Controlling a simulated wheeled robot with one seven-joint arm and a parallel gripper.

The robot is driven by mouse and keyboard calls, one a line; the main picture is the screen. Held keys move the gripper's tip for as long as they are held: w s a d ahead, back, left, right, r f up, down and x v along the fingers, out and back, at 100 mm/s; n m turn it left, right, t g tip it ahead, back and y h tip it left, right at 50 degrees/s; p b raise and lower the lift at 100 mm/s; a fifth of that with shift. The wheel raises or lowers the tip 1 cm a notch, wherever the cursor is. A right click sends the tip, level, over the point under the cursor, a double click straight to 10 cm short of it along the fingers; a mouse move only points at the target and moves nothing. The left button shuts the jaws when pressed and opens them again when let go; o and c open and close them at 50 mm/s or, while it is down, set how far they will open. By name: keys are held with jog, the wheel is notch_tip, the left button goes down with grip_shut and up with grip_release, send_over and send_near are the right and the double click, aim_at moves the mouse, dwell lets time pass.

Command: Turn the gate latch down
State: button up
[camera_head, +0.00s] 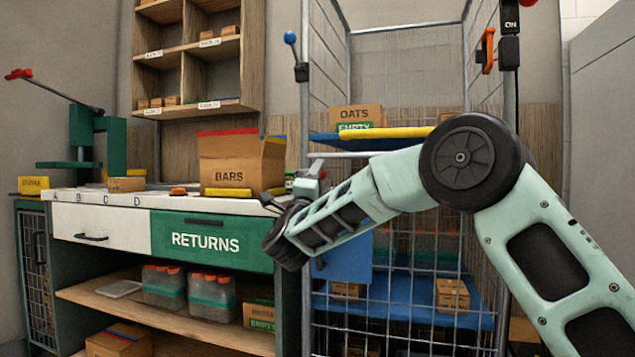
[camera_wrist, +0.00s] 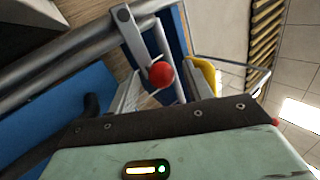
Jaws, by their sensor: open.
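A grey latch lever with a red ball knob (camera_wrist: 160,75) shows in the wrist view, at the cage's metal frame. I take it to be the gate latch. In the head view a small red tip (camera_head: 322,174) shows beside the cage's left post, just above my wrist. My gripper (camera_wrist: 158,92) is open, with the red knob seen between its pale fingers. I cannot tell whether the fingers touch the knob. In the head view my arm reaches left across the cage front, and its wrist hides part of the latch and the gate edge.
The wire cage (camera_head: 390,262) has a blue shelf holding an OATS box (camera_head: 357,117) and a yellow bar (camera_head: 400,132). A blue-ball lever (camera_head: 290,38) and an orange handle (camera_head: 488,50) are higher on its posts. The RETURNS counter (camera_head: 205,243) stands close at left, carrying a BARS box (camera_head: 240,165).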

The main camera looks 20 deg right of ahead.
jog(key=p+v, duration=0.1)
jog(key=v, duration=1.6)
jog(key=shift+s, duration=0.25)
jog(key=shift+a, duration=0.1)
jog(key=a+f+n+y, duration=0.4)
jog(key=a+n+y, duration=0.7)
jog(key=n+y, duration=0.5)
jog(key=s+a+f+n+g+y, duration=0.4)
jog(key=s+f+n+g+y, duration=0.25)
jog(key=s, duration=0.25)
jog(key=s+d+f+n+g+h, duration=0.1)
jog(key=s+f+n+g, duration=0.25)
jog(key=s, duration=0.25)
jog(key=s+d+f+n+g+h, duration=0.1)
jog(key=s+f+n+g, duration=0.25)
jog(key=s, duration=0.25)
jog(key=s+d+f+n+g+h, duration=0.2)
jog(key=s+d+g, duration=0.1)
jog(key=s+d, duration=0.4)
jog(key=s+d+f+n+g+h, duration=0.25)
jog(key=s+d, duration=0.25)
jog(key=s, duration=0.3)
notch_tip(320, 180, up, 37)
jog(key=p, duration=3.7)
jog(key=shift+s+r+g, duration=0.25)
jog(key=shift+s+g, duration=0.15)
jog(key=shift+s, duration=0.05)
